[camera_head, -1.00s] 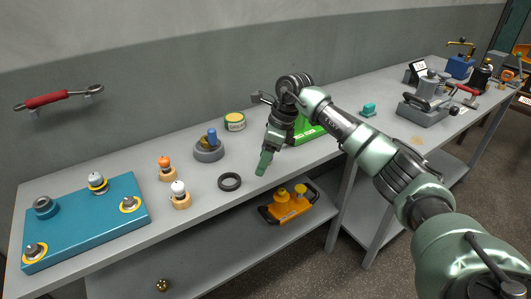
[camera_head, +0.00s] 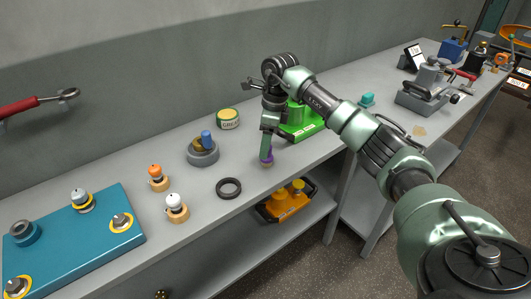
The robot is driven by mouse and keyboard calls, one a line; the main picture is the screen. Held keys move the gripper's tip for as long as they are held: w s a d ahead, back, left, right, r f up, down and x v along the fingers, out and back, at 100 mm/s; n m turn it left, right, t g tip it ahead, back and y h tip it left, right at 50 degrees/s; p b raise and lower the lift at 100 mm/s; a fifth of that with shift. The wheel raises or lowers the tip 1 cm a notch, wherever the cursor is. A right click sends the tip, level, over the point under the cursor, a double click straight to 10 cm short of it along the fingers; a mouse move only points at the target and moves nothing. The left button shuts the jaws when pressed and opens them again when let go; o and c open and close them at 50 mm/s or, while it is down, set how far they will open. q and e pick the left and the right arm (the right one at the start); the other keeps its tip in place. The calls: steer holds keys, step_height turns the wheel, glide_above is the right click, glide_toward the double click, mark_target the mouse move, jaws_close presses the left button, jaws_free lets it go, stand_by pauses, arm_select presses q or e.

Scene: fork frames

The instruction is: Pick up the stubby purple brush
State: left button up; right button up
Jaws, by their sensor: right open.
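The stubby purple brush (camera_head: 269,155) is small and mostly hidden by my right gripper, near the front edge of the grey bench. Its purple part and a tan tip show low at the green fingers. My right gripper (camera_head: 266,152) points down over it and is open. I cannot tell whether the fingers touch the brush. My left gripper is not in view.
A bright green object (camera_head: 303,129) stands just behind my right gripper. A black ring (camera_head: 229,188) lies to the left, with a grey round base (camera_head: 203,153) and a grease tin (camera_head: 228,119) farther back. A teal board (camera_head: 75,240) fills the left end.

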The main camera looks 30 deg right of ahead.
step_height(320, 180, down, 4)
steer(key=shift+a+r+p, duration=0.1)
steer(key=shift+p, duration=0.45)
steer(key=shift+w+f, duration=0.1)
steer(key=shift+f, duration=0.5)
jaws_close()
steer(key=shift+r, duration=0.15)
step_height(320, 180, up, 20)
steer(key=b, duration=0.2)
